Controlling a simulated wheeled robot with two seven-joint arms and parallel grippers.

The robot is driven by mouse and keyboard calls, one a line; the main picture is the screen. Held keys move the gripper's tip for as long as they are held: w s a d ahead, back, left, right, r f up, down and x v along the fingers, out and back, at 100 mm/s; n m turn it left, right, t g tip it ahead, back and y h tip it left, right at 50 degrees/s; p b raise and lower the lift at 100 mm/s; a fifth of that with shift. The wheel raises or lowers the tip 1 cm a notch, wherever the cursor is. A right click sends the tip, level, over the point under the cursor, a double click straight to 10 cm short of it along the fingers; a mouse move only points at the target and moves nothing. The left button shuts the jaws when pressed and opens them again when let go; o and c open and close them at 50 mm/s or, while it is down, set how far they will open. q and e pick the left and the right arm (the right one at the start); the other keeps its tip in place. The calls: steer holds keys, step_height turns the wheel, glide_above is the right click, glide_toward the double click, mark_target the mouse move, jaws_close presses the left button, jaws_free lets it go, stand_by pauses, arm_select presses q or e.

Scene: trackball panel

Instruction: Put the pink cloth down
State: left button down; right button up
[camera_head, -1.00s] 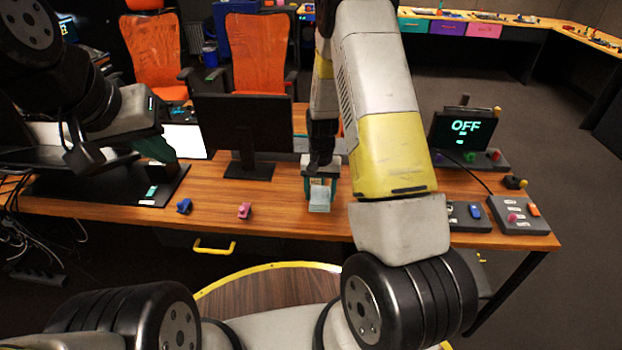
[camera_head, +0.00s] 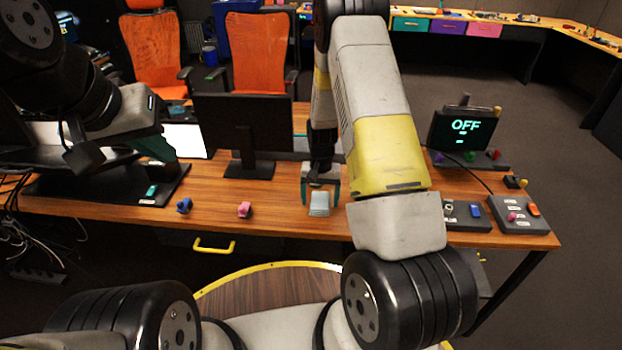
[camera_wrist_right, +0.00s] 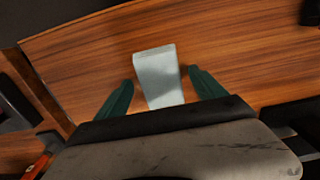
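No cloth that is clearly pink shows. A pale grey-white folded piece (camera_head: 319,206) lies on the wooden table (camera_head: 275,190) below my right gripper (camera_head: 320,195). My right gripper is open, its two teal fingers on either side of the piece. In the right wrist view the pale piece (camera_wrist_right: 158,72) lies between the open fingers (camera_wrist_right: 160,78), with a gap on both sides. A small pink object (camera_head: 244,210) sits on the table to the left of it. My left gripper (camera_head: 155,148) hangs at the left above a black mat; its finger opening is not clear.
A small blue object (camera_head: 184,205) lies left of the pink one. A monitor (camera_head: 245,122) stands behind. Button panels (camera_head: 519,214) and a screen reading OFF (camera_head: 465,128) are at the right. Bare tabletop surrounds the pale piece.

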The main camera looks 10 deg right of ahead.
steer(key=shift+r, duration=0.1)
step_height(320, 180, up, 13)
steer(key=s, duration=0.1)
step_height(320, 180, up, 13)
steer(key=n+t+y, duration=0.1)
steer(key=t, duration=0.1)
glide_above(319, 203)
steer(key=s, duration=0.5)
steer(key=s+a+r+n+t, duration=0.1)
steer(key=s+r+t, duration=0.1)
steer(key=s+r, duration=0.4)
steer(key=s+a+r+n+t+y, duration=0.1)
steer(key=s+r+t, duration=0.1)
steer(key=s+r, duration=0.5)
steer(key=s, duration=0.5)
steer(key=shift+s+n, duration=0.15)
steer(key=shift+n, duration=0.25)
steer(key=shift+o, duration=0.4)
steer(key=shift+o, duration=0.2)
